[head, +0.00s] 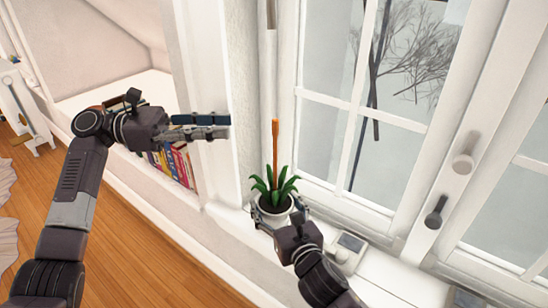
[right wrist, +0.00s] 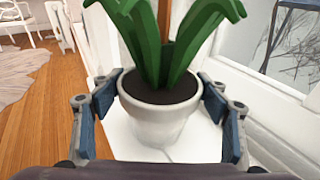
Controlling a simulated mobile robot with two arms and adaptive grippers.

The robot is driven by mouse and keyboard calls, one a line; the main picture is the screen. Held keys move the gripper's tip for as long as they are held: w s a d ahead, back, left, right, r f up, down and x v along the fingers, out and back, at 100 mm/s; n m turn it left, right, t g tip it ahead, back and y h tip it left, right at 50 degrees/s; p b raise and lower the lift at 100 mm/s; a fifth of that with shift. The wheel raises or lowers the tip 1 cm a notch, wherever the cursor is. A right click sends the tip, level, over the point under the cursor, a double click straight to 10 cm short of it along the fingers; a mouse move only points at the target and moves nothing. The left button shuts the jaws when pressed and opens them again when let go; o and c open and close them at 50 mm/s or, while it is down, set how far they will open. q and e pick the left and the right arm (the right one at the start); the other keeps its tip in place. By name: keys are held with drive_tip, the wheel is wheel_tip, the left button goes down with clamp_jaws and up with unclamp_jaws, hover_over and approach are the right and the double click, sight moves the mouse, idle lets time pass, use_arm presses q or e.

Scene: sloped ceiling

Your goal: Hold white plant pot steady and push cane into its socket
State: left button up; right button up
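The white plant pot (head: 272,218) stands upright on the window sill, with green leaves (head: 272,190) and dark soil. The orange-brown cane (head: 275,150) stands nearly upright among the leaves; its lower end and the socket are hidden. In the right wrist view the pot (right wrist: 160,125) sits between the two blue pads of my right gripper (right wrist: 162,98), which appear to touch its rim on both sides. My left gripper (head: 214,126) is up and to the left of the cane, apart from it and apparently empty. Its fingers are seen edge-on, so its opening is unclear.
The window (head: 385,85) with its handles (head: 436,212) rises behind and right of the pot. A small white device (head: 348,247) lies on the sill right of my right gripper. Books (head: 176,165) stand in a low shelf below my left gripper. The wooden floor (head: 110,235) is clear.

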drive_tip(key=o, duration=0.4)
